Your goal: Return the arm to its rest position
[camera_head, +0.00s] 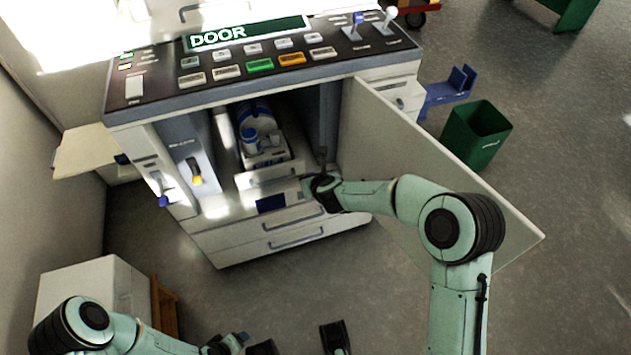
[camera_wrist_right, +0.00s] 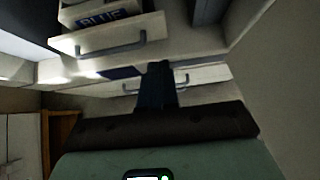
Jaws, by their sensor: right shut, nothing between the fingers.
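My right arm reaches in from the right in the head view. Its dark gripper (camera_head: 322,158) is at the open front of the copier-like machine (camera_head: 283,222), by the right part of the opening. In the right wrist view the fingers (camera_wrist_right: 156,72) are together with nothing between them, in front of the machine's drawer fronts. My left arm is low at the left in the head view. Its gripper (camera_head: 238,340) is small and partly cut off by the lower edge, so its jaws cannot be read.
The machine's door (camera_head: 435,150) stands open to the right, close beside my right arm. Inside is a tray with blue-and-white parts (camera_head: 262,135). A drawer labelled BLUE (camera_wrist_right: 100,35) shows in the wrist view. A green bin (camera_head: 476,137) stands right; a white box (camera_head: 95,285) lower left.

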